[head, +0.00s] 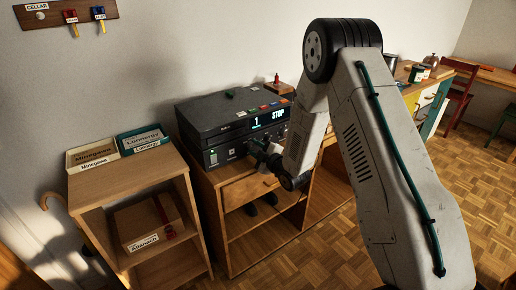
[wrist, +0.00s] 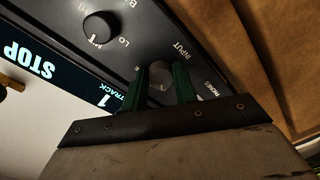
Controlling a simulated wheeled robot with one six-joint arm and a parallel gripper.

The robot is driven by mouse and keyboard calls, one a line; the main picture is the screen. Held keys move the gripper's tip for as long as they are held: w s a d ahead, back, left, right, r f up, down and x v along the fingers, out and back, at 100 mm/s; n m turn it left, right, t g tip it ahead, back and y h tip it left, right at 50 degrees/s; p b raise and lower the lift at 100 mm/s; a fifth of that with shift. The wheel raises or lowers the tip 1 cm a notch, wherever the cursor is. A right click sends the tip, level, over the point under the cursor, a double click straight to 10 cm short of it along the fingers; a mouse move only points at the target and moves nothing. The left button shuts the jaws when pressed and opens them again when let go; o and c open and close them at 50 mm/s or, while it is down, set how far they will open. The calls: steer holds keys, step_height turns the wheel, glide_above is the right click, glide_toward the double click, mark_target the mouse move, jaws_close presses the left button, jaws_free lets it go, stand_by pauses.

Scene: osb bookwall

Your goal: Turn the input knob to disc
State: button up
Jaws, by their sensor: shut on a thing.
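The dark player (head: 212,115) stands on a wooden cabinet in the head view; its lit display (head: 268,119) reads 1 and STOP. In the wrist view its front panel appears tilted and upside down. The grey input knob (wrist: 160,72) sits beside the printed word INPUT. My gripper (wrist: 160,80) has its two green fingers on either side of this knob and is shut on it. The knob's pointer and its position labels are mostly hidden by the fingers. In the head view my gripper (head: 258,150) is at the player's front, small and partly hidden by my arm.
Another black knob (wrist: 100,27) with a white mark, near the letters LO, is beside the input knob. A wooden shelf (head: 130,190) with labelled boxes stands left. The cabinet drawer (head: 250,188) is below the player. Parquet floor is open at the right.

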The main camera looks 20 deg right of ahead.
steer(key=shift+w+d+r, duration=0.1)
steer(key=shift+w+r, duration=0.05)
steer(key=shift+r, duration=0.05)
steer(key=o, duration=1)
steer(key=shift+c, duration=0.2)
steer(key=shift+f, duration=0.1)
steer(key=shift+f, duration=0.1)
steer(key=shift+s+d, duration=0.15)
steer(key=shift+s, duration=0.25)
steer(key=v, duration=0.7)
